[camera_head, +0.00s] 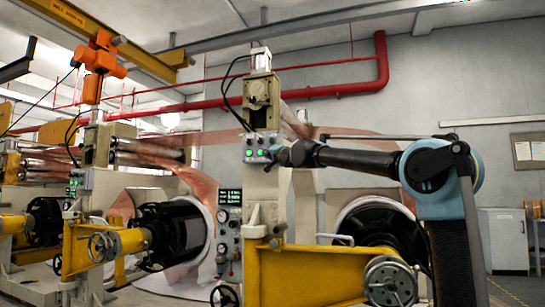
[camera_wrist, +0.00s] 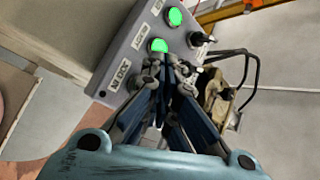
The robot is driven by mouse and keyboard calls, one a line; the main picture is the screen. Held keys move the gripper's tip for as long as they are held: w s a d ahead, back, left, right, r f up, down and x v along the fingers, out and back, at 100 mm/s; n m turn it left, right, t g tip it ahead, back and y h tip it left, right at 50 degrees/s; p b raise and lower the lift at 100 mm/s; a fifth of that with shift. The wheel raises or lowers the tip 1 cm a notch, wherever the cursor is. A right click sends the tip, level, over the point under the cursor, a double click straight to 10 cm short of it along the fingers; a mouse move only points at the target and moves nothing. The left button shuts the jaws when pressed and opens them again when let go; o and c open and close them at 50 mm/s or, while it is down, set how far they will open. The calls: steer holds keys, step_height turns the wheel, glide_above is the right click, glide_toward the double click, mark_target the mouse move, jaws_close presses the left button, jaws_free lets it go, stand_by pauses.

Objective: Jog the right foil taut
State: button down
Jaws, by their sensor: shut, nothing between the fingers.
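A grey control box (camera_head: 256,147) with two lit green buttons sits on the cream machine post in the head view. In the wrist view the box (camera_wrist: 128,62) shows tilted, with an upper green button (camera_wrist: 175,17), a lower green button (camera_wrist: 158,46), a black selector knob (camera_wrist: 202,39) and a label reading "JOG IN" upside down. My gripper (camera_wrist: 172,72) is shut and empty. Its tips are right at the lower green button; I cannot tell whether they touch it. It also reaches the box in the head view (camera_head: 273,156). Copper foil (camera_head: 300,122) shows behind the post.
A yellow beam (camera_head: 315,262) with a handwheel (camera_head: 390,282) stands low in front. A black roll (camera_head: 375,235) lies behind it. A gauge panel (camera_head: 229,225) is below the box. More copper foil (camera_head: 200,185) runs at left.

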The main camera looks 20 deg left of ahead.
steer(key=shift+w+r, duration=0.1)
steer(key=shift+w, duration=0.65)
stand_by(3.4)
steer(key=shift+s, duration=0.1)
stand_by(0.9)
steer(key=shift+s, duration=0.75)
steer(key=shift+s+a, duration=0.1)
steer(key=shift+s, duration=0.05)
steer(key=s, duration=0.4)
steer(key=shift+s+a, duration=0.2)
steer(key=shift+s, duration=0.15)
stand_by(0.4)
